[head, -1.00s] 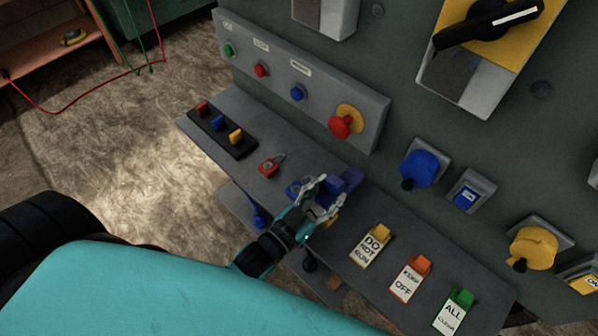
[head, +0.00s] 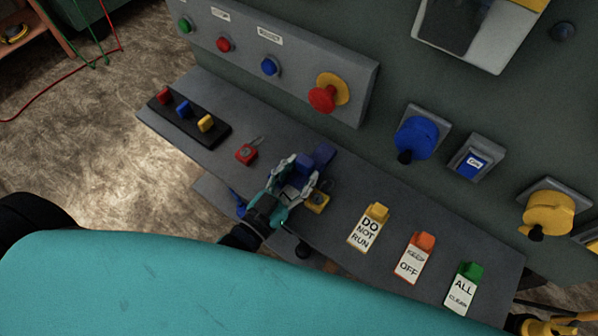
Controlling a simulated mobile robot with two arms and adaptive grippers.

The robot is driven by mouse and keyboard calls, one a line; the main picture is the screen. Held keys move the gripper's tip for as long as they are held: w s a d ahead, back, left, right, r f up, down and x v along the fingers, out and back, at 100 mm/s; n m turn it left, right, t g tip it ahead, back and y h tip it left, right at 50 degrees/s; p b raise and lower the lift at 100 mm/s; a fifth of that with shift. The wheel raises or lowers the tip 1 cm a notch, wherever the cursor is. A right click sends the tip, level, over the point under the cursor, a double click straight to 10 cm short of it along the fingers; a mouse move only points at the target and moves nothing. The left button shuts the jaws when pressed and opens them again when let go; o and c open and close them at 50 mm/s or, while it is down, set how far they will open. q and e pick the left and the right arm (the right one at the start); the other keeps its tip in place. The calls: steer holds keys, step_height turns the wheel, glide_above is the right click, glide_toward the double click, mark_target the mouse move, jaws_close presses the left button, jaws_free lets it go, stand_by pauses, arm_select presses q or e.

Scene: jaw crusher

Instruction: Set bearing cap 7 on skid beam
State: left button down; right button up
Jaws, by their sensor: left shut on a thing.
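My left gripper (head: 292,178) is over the grey shelf of the machine, its silver fingers shut on a dark blue piece (head: 319,158). The fingers and wrist hide part of this piece, and I see no number on it, so I cannot tell whether it is bearing cap 7. I also cannot tell whether it touches the shelf. A small yellow piece (head: 318,203) lies just right of the gripper. I cannot pick out a skid beam in this view.
The grey shelf (head: 345,185) carries a black strip (head: 222,136) with coloured pegs, a red padlock (head: 246,154) and yellow, orange and green tags (head: 368,228). Behind stands the panel with a red stop button (head: 323,97), a blue knob (head: 416,138) and a yellow knob (head: 549,213).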

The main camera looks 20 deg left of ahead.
arm_select(q)
steer(key=c, duration=1.1)
jaws_free()
steer(key=shift+f, duration=0.15)
steer(key=shift+o, duration=1.7)
arm_select(e)
steer(key=s, duration=0.1)
steer(key=s+d, duration=0.1)
steer(key=shift+s, duration=0.3)
steer(key=shift+w, duration=0.1)
